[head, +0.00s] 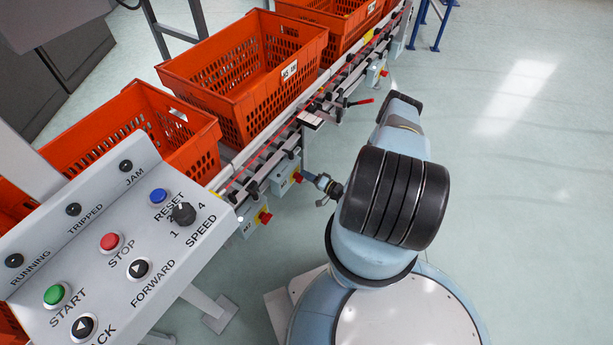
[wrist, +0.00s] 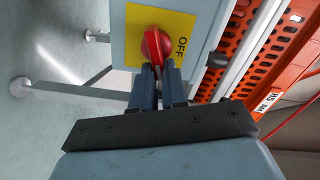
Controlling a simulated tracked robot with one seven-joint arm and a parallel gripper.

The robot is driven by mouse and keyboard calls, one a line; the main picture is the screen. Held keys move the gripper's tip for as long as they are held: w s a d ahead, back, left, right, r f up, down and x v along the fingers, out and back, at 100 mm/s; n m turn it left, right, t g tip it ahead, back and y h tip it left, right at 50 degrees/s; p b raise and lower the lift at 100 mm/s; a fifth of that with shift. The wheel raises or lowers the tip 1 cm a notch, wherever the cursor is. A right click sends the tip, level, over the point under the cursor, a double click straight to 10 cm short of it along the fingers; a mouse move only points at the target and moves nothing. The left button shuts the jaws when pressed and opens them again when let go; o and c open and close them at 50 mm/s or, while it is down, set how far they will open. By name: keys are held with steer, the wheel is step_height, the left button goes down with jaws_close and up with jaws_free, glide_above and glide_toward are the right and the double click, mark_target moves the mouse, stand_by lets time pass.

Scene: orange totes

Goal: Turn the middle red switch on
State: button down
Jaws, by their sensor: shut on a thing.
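The middle red switch (head: 298,177) is on a grey box on the side of the conveyor. In the wrist view it is a red rotary knob (wrist: 151,45) on a yellow plate (wrist: 184,27) marked OFF. Its handle points down the picture, between my fingers. My gripper (head: 324,188) is at the switch from the right in the head view. In the wrist view my gripper (wrist: 161,75) has its fingers closed on the handle's lower end. The ON marking is not visible.
Other red switches sit on boxes nearer (head: 264,217) and farther (head: 384,72) along the conveyor. A red-tipped lever (head: 361,102) sticks out beyond the middle box. Orange totes (head: 243,75) stand on the conveyor. A control panel (head: 130,240) is at left. Floor at right is clear.

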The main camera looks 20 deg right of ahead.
steer(key=shift+w+d+f+m, duration=0.15)
steer(key=shift+f+m, duration=0.1)
steer(key=shift+m, duration=0.75)
steer(key=shift+s+d+f+m, duration=0.15)
steer(key=shift+f+m, duration=0.1)
steer(key=shift+m, duration=0.75)
steer(key=shift+w, duration=0.1)
steer(key=c, duration=1.2)
jaws_free()
steer(key=shift+a, duration=0.1)
steer(key=shift+o, duration=0.2)
steer(key=v, duration=1.3)
steer(key=shift+s, duration=0.35)
steer(key=shift+f, duration=0.1)
